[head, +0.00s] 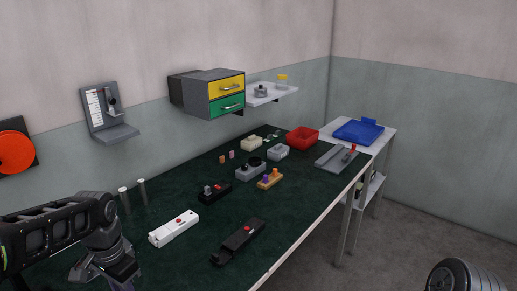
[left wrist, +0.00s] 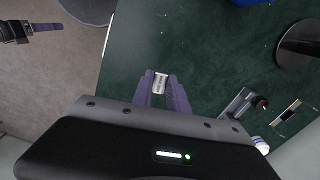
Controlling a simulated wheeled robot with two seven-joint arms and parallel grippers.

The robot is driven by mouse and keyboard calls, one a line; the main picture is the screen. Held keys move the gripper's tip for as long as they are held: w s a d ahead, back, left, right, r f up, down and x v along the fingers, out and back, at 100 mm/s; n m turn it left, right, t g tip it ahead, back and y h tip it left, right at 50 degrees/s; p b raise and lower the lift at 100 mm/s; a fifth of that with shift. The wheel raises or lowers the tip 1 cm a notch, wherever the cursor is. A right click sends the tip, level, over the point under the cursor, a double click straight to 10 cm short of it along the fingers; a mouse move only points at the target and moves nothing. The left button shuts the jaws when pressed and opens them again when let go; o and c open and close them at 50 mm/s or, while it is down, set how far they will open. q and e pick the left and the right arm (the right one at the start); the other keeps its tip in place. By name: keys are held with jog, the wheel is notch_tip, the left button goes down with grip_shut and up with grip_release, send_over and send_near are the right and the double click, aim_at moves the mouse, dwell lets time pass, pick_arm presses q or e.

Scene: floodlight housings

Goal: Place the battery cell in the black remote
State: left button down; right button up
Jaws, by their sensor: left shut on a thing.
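My left gripper (left wrist: 161,86) is shut on the battery cell (left wrist: 160,83), a small pale cylinder with printing, held between purple fingertips above the dark green table. In the head view my left gripper (head: 122,284) is at the bottom left edge, its fingers mostly cut off and the cell not visible. The black remote (head: 238,242) lies on the table near the front edge, right of my left gripper, with a red and white spot on top. My right gripper (left wrist: 48,27) shows over the floor in the left wrist view, side-on.
Behind are a black block (head: 215,192), a grey housing (head: 250,170), a tan block (head: 270,178) and a red bin (head: 302,137). Two upright posts (head: 124,198) stand at the left.

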pick_arm(q)
jog(key=w+d+f+n, duration=0.1)
jog(key=w+d, duration=0.2)
jog(key=d, duration=0.1)
jog(key=w+d+f+n, duration=0.2)
jog(key=w+d, duration=0.1)
jog(key=d, duration=0.1)
jog(key=w+d+f+n, duration=0.1)
jog(key=w+d+f, duration=0.1)
jog(key=w+d, duration=0.1)
jog(key=shift+w+d+f+n, duration=0.1)
jog(key=shift+w+d+n, duration=0.1)
jog(key=shift+d, duration=0.2)
jog(key=shift+w+d+f+n, duration=0.1)
jog(key=shift+d+n, duration=0.1)
jog(key=shift+d, duration=0.2)
jog(key=shift+d+f, duration=0.1)
jog(key=shift+d, duration=0.35)
